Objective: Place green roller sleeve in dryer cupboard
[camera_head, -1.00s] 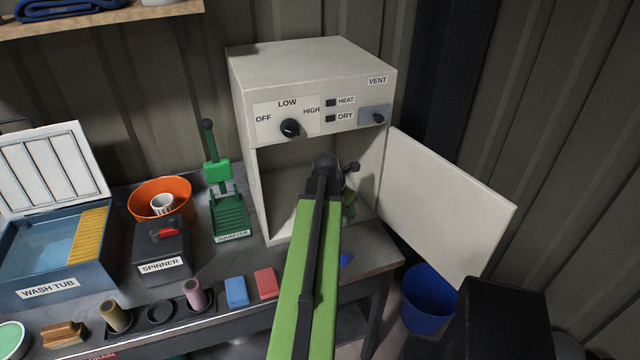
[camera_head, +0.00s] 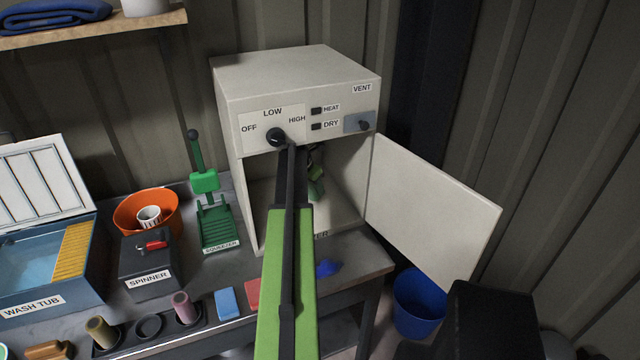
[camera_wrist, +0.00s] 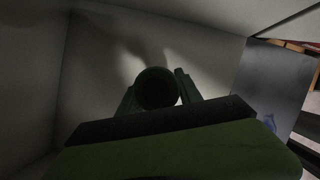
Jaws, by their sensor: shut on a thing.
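The dryer cupboard (camera_head: 295,90) is a white box on the bench, its door (camera_head: 432,208) swung open to the right. My green and black arm reaches into its opening. My gripper (camera_head: 316,172) is inside the cupboard, partly hidden behind my arm in the head view. In the wrist view the green roller sleeve (camera_wrist: 157,88) shows dark, end-on, between my two fingers, which are shut on it. Pale cupboard walls surround it there. The sleeve also shows as a small green patch in the head view (camera_head: 317,188). Whether it touches the cupboard floor I cannot tell.
Blue (camera_head: 227,304) and red blocks lie in front. A blue bucket (camera_head: 418,305) stands below the door.

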